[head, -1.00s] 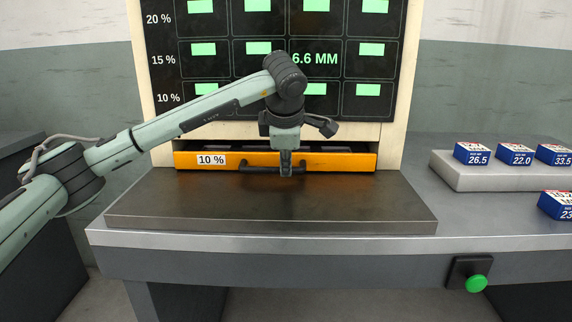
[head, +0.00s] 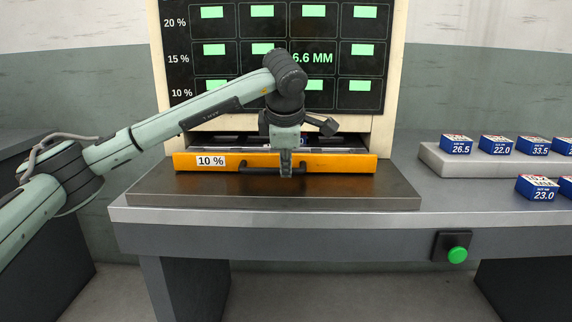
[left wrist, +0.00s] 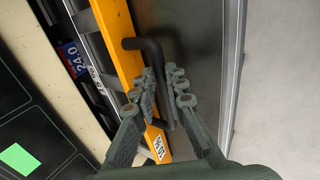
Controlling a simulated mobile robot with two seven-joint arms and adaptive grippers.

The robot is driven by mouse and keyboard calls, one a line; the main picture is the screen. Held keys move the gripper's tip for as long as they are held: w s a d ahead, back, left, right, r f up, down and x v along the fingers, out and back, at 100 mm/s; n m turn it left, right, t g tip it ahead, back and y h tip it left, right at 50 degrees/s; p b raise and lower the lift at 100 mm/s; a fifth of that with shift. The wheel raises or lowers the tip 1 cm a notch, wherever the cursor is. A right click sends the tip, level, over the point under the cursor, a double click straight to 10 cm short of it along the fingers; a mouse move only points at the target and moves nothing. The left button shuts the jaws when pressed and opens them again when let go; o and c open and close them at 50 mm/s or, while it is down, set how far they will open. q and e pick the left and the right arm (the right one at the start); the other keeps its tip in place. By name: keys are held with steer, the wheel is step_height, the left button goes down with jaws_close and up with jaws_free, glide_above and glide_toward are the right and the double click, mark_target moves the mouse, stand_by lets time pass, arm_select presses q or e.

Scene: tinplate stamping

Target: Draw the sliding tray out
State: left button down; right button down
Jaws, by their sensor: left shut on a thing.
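The sliding tray has an orange front (head: 330,163) labelled 10 % and stands partly out of the cabinet under the display board. Its black bar handle (head: 258,167) runs along the middle of the front. My left gripper (head: 286,172) is shut on the handle near its right part. In the left wrist view the fingers (left wrist: 166,95) are on either side of the black handle (left wrist: 153,48), beside the orange front (left wrist: 118,32). Dark compartments show behind the front, and a blue box marked 24.0 (left wrist: 72,60) lies inside. My right gripper is not in view.
The dark plate (head: 270,190) in front of the tray is clear. At the right, a grey raised block (head: 480,168) bears several blue number boxes, and a box marked 23.0 (head: 537,188) stands before it. A green button (head: 457,255) sits on the table's front.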

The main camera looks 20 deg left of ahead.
arm_select(q)
steer(key=c, duration=1.5)
jaws_free()
steer(key=shift+c, duration=0.2)
steer(key=v, duration=1.2)
